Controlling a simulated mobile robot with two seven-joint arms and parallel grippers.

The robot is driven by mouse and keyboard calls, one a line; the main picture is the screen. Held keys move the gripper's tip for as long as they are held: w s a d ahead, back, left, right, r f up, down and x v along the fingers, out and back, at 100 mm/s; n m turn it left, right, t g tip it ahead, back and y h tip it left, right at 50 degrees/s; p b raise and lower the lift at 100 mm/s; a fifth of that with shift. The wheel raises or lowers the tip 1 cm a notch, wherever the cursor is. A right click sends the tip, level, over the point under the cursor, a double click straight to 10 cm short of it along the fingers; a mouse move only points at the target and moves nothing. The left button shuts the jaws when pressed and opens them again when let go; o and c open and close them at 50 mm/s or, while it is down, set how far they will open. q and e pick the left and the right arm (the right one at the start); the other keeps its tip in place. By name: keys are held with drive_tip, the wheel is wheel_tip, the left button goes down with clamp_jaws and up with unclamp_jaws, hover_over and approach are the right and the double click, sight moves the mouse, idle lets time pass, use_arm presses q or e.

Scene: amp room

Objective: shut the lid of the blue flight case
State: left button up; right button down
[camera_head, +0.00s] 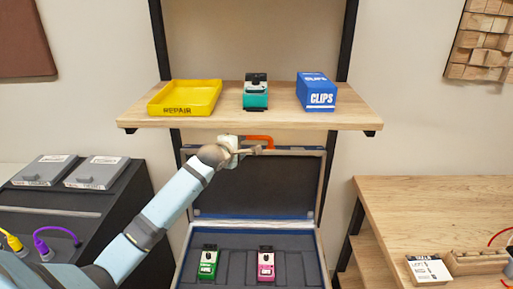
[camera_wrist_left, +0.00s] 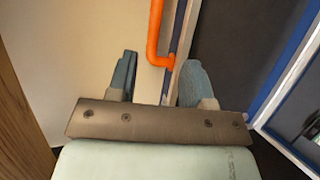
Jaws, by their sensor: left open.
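The blue flight case stands open below the shelf, its dark-lined lid (camera_head: 265,185) raised nearly upright behind the base (camera_head: 225,238). An orange handle (camera_head: 266,138) sits at the lid's top edge. My left gripper (camera_head: 256,150) is at that top edge, just left of and below the handle. In the left wrist view my left gripper (camera_wrist_left: 158,75) is open, with the lid edge (camera_wrist_left: 182,45) between its fingers and the orange handle (camera_wrist_left: 155,35) just beyond. I cannot tell whether either finger touches the lid. My right gripper is not in view.
A green pedal (camera_head: 208,262) and a pink pedal (camera_head: 266,264) lie in the case base. The wooden shelf (camera_head: 225,118) hangs close above the lid, holding a yellow tray (camera_head: 185,98), a teal pedal (camera_head: 256,92) and a blue box (camera_head: 316,92). A wooden table (camera_head: 430,210) stands right.

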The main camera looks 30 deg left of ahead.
sight(255, 138)
use_arm(q)
drive_tip(key=x, duration=1.3)
drive_tip(key=shift+w+a+r+b, duration=0.15)
drive_tip(key=shift+w+r+b, duration=0.05)
drive_tip(key=shift+w+b, duration=0.2)
clamp_jaws()
